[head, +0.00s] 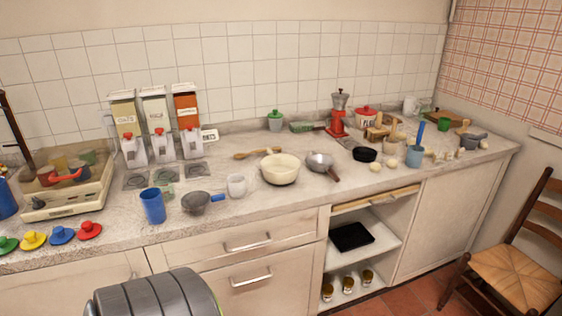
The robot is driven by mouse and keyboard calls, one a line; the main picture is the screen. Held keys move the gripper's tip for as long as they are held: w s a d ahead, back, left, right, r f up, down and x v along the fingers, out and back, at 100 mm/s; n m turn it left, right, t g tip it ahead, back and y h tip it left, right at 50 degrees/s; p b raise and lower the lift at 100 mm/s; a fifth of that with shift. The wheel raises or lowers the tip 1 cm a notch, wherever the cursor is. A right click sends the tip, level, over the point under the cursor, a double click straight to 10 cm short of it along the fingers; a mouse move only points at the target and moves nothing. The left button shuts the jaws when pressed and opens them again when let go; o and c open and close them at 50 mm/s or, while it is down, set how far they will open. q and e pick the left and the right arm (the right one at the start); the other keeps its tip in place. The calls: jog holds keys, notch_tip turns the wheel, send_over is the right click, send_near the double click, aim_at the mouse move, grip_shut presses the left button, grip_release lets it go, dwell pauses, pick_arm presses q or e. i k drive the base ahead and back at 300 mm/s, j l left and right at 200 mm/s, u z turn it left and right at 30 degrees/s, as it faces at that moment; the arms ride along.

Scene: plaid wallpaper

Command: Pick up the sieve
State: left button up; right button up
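A grey sieve-like bowl with a short blue handle (196,202) sits on the worktop near its front edge, left of the middle. Its handle points right and slightly back. A blue cup (152,205) stands close to its left, and a white mug (237,186) stands to its right, near the handle. A metal bowl with a brown handle (320,163) sits further right; I cannot tell whether it has mesh. Neither of my grippers is in view.
A cream bowl (280,170) stands right of the mug. Three dispensers (158,125) stand behind the sieve. Coloured lids (62,235) lie at front left. A grey ribbed rounded object (155,296) is below the counter front. A chair (515,280) stands at right.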

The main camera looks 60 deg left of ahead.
aim_at(318, 163)
jog(key=u, duration=1.5)
